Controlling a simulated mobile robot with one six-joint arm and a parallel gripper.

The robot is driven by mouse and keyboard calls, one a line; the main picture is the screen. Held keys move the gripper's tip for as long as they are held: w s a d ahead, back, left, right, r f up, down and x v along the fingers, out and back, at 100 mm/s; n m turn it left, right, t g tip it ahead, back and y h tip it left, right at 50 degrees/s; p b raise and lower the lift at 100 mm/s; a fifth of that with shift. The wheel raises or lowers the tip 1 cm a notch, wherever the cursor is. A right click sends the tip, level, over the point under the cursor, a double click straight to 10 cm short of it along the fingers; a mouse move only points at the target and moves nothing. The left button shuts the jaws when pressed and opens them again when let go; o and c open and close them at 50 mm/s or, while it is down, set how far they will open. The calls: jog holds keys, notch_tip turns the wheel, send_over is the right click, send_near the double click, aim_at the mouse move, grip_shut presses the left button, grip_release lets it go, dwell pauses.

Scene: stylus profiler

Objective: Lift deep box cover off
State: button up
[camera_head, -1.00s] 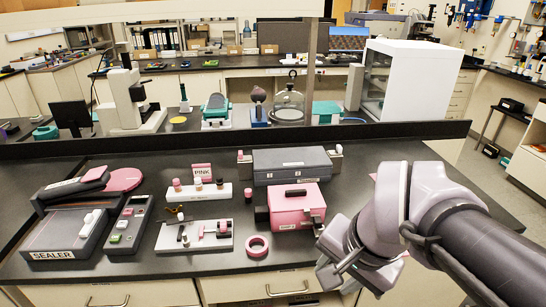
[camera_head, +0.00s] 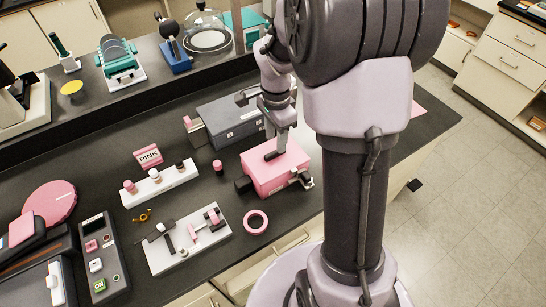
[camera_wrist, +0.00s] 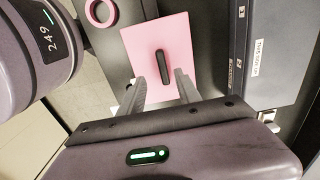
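The deep box looks to be the pink box (camera_head: 270,178), standing on the black bench. Its flat pink cover (camera_wrist: 150,40) has a dark bar handle (camera_head: 275,154) on top and appears seated on the box. In the wrist view the handle (camera_wrist: 164,68) lies near and between the two fingers. My gripper (camera_head: 282,140) points down over the cover, with its fingers spread apart and nothing held. I cannot tell how far the fingertips are above the cover or whether they reach down beside the handle.
A grey box (camera_head: 230,118) stands close behind the pink one. A pink tape ring (camera_head: 256,221) and a white fixture plate (camera_head: 188,240) lie to the left. A white rack (camera_head: 160,184) with small bottles and a PINK sign (camera_head: 149,157) stand farther left.

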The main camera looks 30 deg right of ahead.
aim_at(275, 152)
jog(key=f, duration=0.2)
jog(key=f+b, duration=0.1)
jog(key=f, duration=0.3)
jog(key=shift+w+b, duration=0.3)
jog(key=shift+b, duration=0.1)
jog(key=shift+r, duration=0.1)
grip_shut()
